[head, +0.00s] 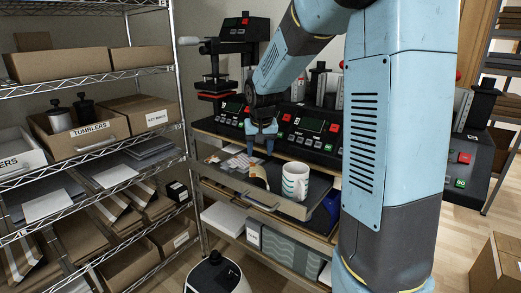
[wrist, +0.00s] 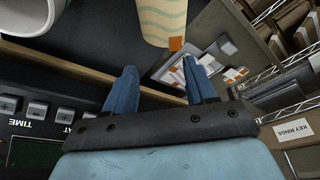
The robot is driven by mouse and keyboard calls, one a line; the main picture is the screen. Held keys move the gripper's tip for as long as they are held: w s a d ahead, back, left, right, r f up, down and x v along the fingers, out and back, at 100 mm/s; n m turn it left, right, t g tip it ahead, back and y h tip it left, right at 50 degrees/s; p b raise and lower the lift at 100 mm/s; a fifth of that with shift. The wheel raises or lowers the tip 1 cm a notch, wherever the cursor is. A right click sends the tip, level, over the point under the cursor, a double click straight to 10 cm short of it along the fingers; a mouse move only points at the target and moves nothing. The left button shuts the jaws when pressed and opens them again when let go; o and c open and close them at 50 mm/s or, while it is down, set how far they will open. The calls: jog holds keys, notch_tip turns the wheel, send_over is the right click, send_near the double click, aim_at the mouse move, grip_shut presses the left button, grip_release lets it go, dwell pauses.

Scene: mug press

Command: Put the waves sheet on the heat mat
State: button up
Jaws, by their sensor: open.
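A cream curled piece with faint wavy lines and an orange tab, likely the waves sheet (wrist: 160,18), shows at the top of the wrist view. In the head view it (head: 258,174) stands in the tray beside a white mug (head: 295,183) with teal waves. The white mug also shows at the top left of the wrist view (wrist: 36,16). My gripper (head: 262,150) is open and empty, above and behind the curled piece. Its two blue fingers (wrist: 160,88) are apart, with nothing between them. I cannot make out the heat mat.
The tray (head: 320,192) sits at the bench's front; flat printed pieces (head: 222,157) lie at its left. Presses with control panels (head: 308,140) line the back. A wire shelf with boxes (head: 75,70) stands left. A white rounded machine (head: 217,275) stands on the floor.

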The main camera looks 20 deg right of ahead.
jog(key=d+v, duration=0.1)
jog(key=v, duration=1.1)
jog(key=s+f+n+t, duration=0.1)
jog(key=s+t, duration=0.1)
jog(key=s, duration=2.5)
jog(key=shift+a+f+n+y, duration=0.25)
jog(key=shift+f+n+y, duration=0.05)
jog(key=shift+f+n, duration=0.1)
